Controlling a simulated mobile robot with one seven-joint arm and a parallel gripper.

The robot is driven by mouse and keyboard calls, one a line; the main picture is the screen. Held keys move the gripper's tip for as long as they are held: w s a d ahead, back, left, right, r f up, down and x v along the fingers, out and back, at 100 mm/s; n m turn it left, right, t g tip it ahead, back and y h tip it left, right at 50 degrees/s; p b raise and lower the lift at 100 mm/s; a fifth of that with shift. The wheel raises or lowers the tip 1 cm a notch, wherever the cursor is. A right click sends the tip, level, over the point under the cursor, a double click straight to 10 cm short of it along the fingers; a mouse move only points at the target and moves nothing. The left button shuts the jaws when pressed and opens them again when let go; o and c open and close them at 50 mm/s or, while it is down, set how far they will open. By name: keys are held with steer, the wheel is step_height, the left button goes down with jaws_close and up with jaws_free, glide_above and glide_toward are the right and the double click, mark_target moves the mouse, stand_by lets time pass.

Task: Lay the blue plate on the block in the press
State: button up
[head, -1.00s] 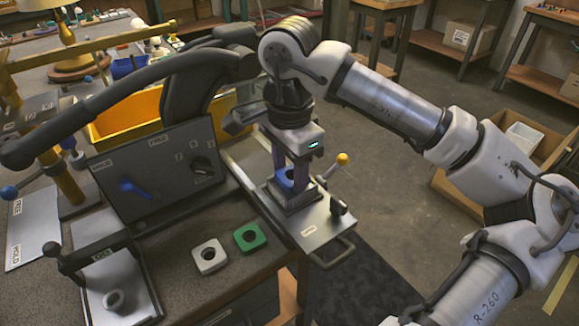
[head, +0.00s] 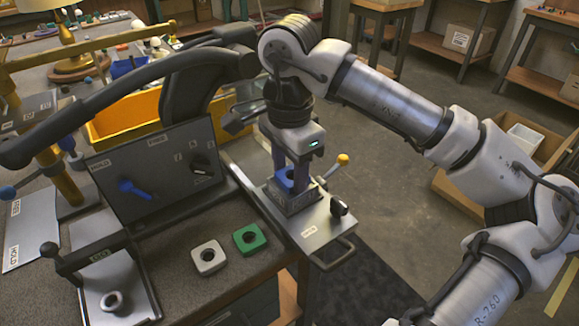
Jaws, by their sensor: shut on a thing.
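The blue plate (head: 286,180) is at the top of the grey block (head: 291,201) in the press. Only part of the plate shows between my fingers. The block stands on the press's metal slide plate (head: 309,228), which has a handle at its front edge. My gripper (head: 291,182) points straight down over the block, with its fingers on either side of the blue plate and shut on it. Whether the plate's underside touches the block everywhere cannot be told.
A white plate (head: 208,258) and a green plate (head: 250,238) lie on the bench to the left. A dark panel (head: 150,175) with a blue lever, a black press arm (head: 120,95) and a yellow bin (head: 125,115) stand close by. A yellow-knobbed lever (head: 335,165) is right of my gripper.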

steer(key=shift+f, duration=0.25)
steer(key=shift+r, duration=0.3)
steer(key=o, duration=1.1)
steer(key=shift+c, duration=0.2)
step_height(320, 180, up, 14)
steer(key=shift+f, duration=0.15)
